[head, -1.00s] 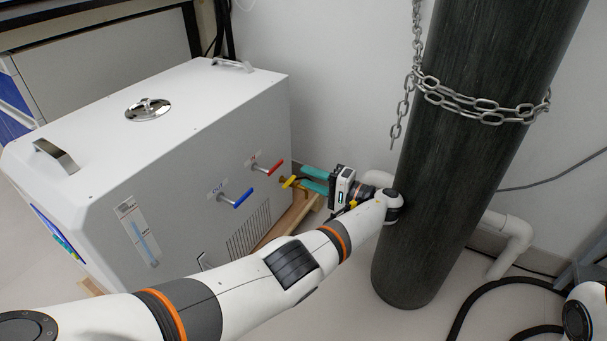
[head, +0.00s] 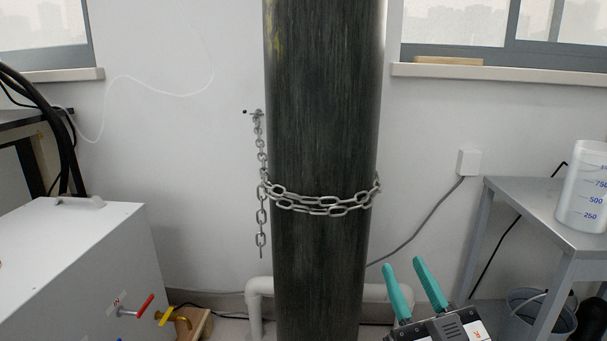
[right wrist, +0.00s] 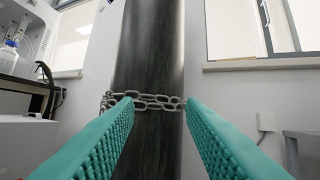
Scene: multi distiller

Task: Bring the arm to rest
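My right gripper (head: 415,290) shows at the lower right of the head view, its two teal fingers pointing up and apart. In the right wrist view the gripper (right wrist: 160,115) is open and empty, with the dark cylinder and its chain seen between the fingers at a distance. My left arm and left gripper are not in the head view. The white machine (head: 75,265) stands at the left, with a red-handled valve (head: 138,306) and a yellow-handled valve (head: 168,315) on its side.
A tall dark cylinder (head: 322,120) stands in the middle, ringed by a metal chain (head: 320,206). A grey table (head: 535,225) at the right bears a white graduated container (head: 585,188). A bucket (head: 522,310) is below it. White pipe (head: 258,290) runs low behind the cylinder.

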